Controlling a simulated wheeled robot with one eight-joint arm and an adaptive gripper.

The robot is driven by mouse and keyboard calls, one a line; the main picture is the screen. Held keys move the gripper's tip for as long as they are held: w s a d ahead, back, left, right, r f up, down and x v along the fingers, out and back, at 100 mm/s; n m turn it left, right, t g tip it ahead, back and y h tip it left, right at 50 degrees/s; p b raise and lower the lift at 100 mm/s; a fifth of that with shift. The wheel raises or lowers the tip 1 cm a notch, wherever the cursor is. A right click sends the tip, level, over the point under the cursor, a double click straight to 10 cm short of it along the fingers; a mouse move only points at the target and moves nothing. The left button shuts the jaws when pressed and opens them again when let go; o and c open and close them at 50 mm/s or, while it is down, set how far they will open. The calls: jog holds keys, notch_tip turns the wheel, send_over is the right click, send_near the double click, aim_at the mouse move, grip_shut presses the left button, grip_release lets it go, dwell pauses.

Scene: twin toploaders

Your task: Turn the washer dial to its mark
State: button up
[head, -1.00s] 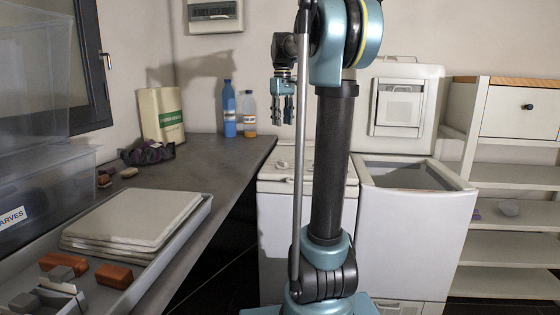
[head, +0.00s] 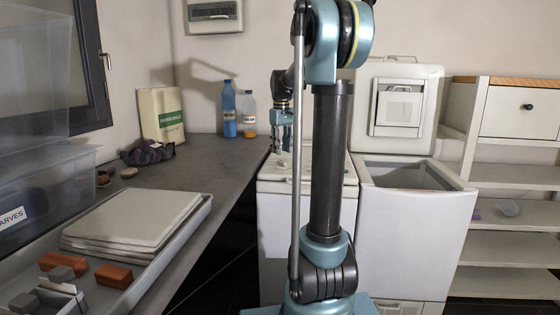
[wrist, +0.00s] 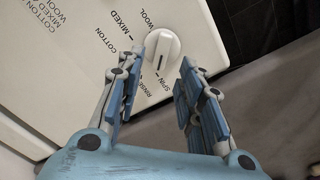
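The washer dial (wrist: 161,47) is a round white knob with a raised grip bar and a dark pointer line. It sits on the washer's white top panel (wrist: 75,60), with printed words such as COTTON, MIXED, WOOL, SPIN and RINSE around it. In the head view the washer (head: 283,218) is the closed white machine behind my column, and the dial (head: 282,162) shows small on its top. My gripper (wrist: 158,75) is open, its blue-padded fingers pointing at the dial with the knob between and just beyond the tips. In the head view my gripper (head: 281,150) points down over the dial. Contact cannot be told.
A second toploader (head: 412,235) stands to the right with its lid (head: 398,100) raised. A grey counter (head: 215,170) runs along the left with a blue bottle (head: 229,112) and another bottle (head: 249,115) at its far end. Shelves (head: 510,215) stand at far right.

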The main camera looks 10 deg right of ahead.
aim_at(282, 164)
jog(key=shift+f, duration=2.55)
grip_shut()
